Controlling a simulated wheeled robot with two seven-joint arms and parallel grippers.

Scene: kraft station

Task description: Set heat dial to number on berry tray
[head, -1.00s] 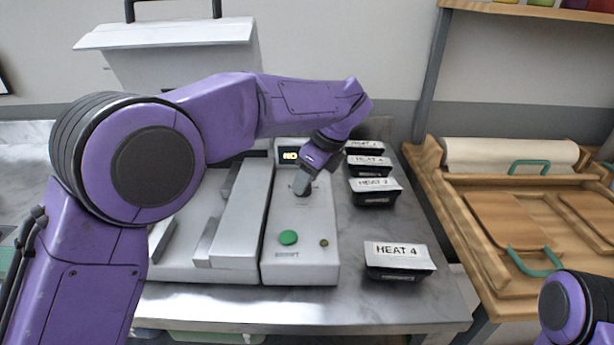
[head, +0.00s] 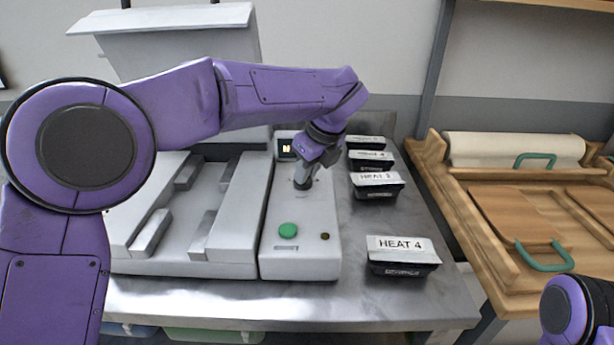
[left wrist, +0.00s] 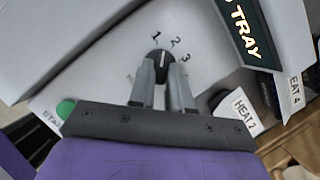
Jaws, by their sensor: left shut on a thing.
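My left gripper (head: 302,186) reaches down onto the heat dial on the white machine's control panel. In the left wrist view its two fingers (left wrist: 161,88) are shut on the black dial (left wrist: 161,60), one on each side. The dial's white mark points up, near the printed 1; 2 and 3 follow to its right. Black trays with white labels stand right of the machine. Contents are hidden, so I cannot tell which holds berries. My right gripper is out of view.
The panel has a green start button (head: 288,231) and a display (head: 286,149), partly hidden by my gripper; the wrist view shows "O TRAY" on it (left wrist: 244,33). The machine's open bed (head: 180,262) lies left. A wooden rack (head: 470,215) stands right.

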